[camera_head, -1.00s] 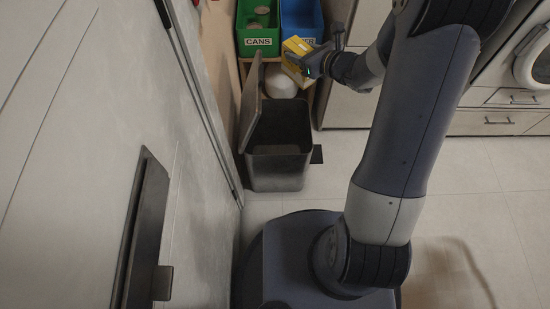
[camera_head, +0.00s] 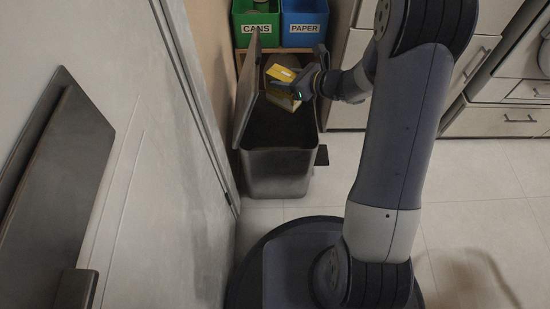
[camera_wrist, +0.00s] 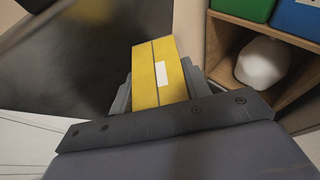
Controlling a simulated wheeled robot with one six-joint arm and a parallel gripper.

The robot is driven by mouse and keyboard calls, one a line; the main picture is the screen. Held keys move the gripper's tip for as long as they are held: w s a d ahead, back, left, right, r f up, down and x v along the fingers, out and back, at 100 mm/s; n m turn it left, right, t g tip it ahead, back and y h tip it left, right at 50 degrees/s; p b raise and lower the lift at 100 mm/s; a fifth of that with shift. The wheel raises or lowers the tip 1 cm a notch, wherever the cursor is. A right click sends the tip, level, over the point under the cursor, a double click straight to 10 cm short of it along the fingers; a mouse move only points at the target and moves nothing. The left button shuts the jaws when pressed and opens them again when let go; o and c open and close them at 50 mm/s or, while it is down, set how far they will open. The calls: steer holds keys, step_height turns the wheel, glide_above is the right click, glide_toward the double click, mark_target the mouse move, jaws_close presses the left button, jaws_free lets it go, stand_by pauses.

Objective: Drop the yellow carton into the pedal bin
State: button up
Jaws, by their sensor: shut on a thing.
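The yellow carton (camera_head: 283,84) is held in my gripper (camera_head: 301,85), which is shut on it. In the head view the carton is over the far part of the pedal bin's opening. In the wrist view the carton (camera_wrist: 160,72) has a white label and sits between the grey fingers (camera_wrist: 157,95). The pedal bin (camera_head: 277,172) is a dark grey box with its lid (camera_head: 247,90) raised on the left. Its pedal (camera_head: 322,155) sticks out on the right. The bin's inside is dark, and its bottom cannot be made out.
A green CANS bin (camera_head: 256,24) and a blue PAPER bin (camera_head: 304,24) stand on a wooden shelf behind. A white rounded thing (camera_wrist: 262,62) sits in the shelf below them. A pale wall or door is close on the left; drawers (camera_head: 505,120) stand at the right.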

mark_target(284, 96)
steer(key=shift+a+f+b, duration=0.1)
steer(key=shift+f+b, duration=0.85)
steer(key=shift+f, duration=2.4)
steer(key=o, duration=1)
steer(key=shift+o, duration=0.2)
steer(key=shift+r, duration=0.1)
steer(key=p+v, duration=0.2)
steer(key=v, duration=0.8)
steer(key=shift+s+d, duration=0.15)
steer(key=shift+d, duration=0.2)
steer(key=shift+r, duration=0.15)
